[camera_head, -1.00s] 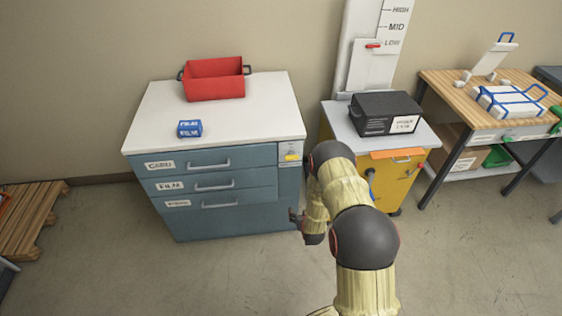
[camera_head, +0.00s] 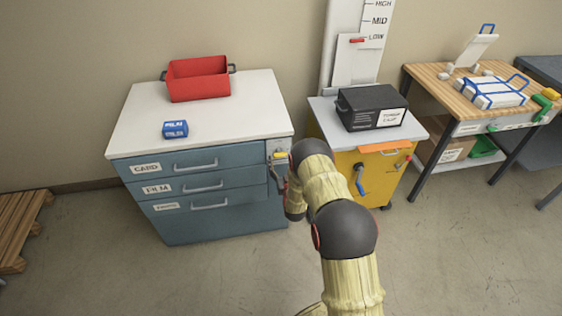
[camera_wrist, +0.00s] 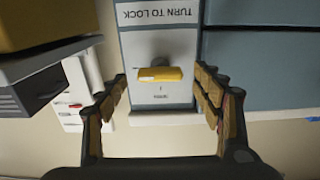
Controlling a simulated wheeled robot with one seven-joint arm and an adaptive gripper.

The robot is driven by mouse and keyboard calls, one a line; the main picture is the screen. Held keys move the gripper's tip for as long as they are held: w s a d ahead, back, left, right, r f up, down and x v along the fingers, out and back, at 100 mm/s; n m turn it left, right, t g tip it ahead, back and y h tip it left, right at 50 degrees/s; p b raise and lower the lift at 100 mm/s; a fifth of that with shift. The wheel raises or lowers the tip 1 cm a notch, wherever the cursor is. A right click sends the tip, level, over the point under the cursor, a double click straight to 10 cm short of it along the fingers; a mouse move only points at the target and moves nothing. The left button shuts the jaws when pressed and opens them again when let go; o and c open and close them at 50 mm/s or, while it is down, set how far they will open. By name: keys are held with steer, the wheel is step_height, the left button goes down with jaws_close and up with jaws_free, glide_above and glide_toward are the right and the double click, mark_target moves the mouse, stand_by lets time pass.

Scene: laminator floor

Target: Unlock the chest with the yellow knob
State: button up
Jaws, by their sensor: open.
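The blue chest (camera_head: 215,222) of drawers has a white top and stands left of my arm. Its yellow knob (camera_head: 279,156) is on a pale panel at the chest's upper right front corner. In the wrist view, which is upside down, the yellow knob (camera_wrist: 161,75) lies crosswise on the panel below a label reading TURN TO LOCK (camera_wrist: 160,13). My gripper (camera_wrist: 162,88) is open, with its fingers to either side of the knob in the picture and nothing between them in its grasp. Whether the fingers reach the knob's depth cannot be told. In the head view my arm partly hides the gripper.
A yellow cabinet (camera_head: 383,175) with a black machine (camera_head: 371,107) stands close to the right. A wooden table (camera_head: 456,92) is farther right. The floor in front is clear.

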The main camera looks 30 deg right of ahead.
steer(key=shift+w+d, duration=0.2)
steer(key=shift+w, duration=0.45)
steer(key=c, duration=0.3)
steer(key=c, duration=0.8)
steer(key=shift+c, duration=0.3)
